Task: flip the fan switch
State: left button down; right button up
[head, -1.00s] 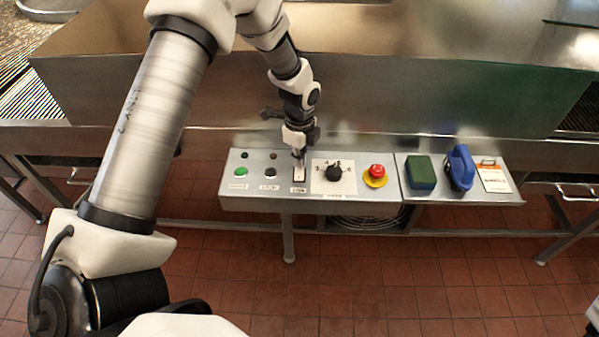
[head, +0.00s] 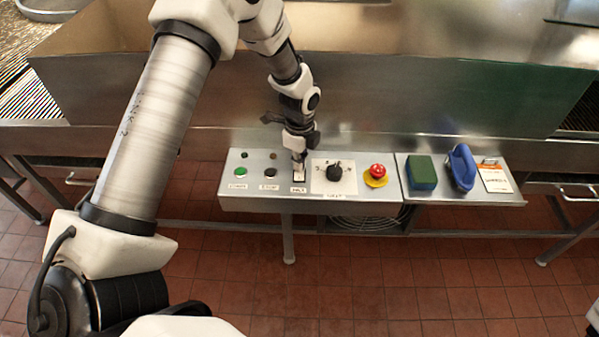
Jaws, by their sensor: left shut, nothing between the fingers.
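The fan switch (head: 299,176) is a pale rocker in a dark frame on the grey control panel (head: 215,193), between the buttons and the rotary knob. Its small label below is too blurred to read surely. My left gripper (head: 298,162) is shut and empty, pointing down at the upper part of the switch. Its tip looks to be at or just above the rocker; I cannot tell if they touch. The tip hides the switch's upper end. My right gripper is out of view.
A green button (head: 240,173), a black button (head: 270,173), a black rotary knob (head: 334,172) and a red emergency stop (head: 377,171) flank the switch. Right of them a green sponge (head: 422,173), a blue-handled brush (head: 461,167) and a card (head: 494,178) lie on a shelf.

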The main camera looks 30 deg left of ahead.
pick_arm(q)
jog(key=shift+f, duration=0.15)
notch_tip(320, 180, up, 7)
jog(key=p, duration=0.6)
dwell(0.4)
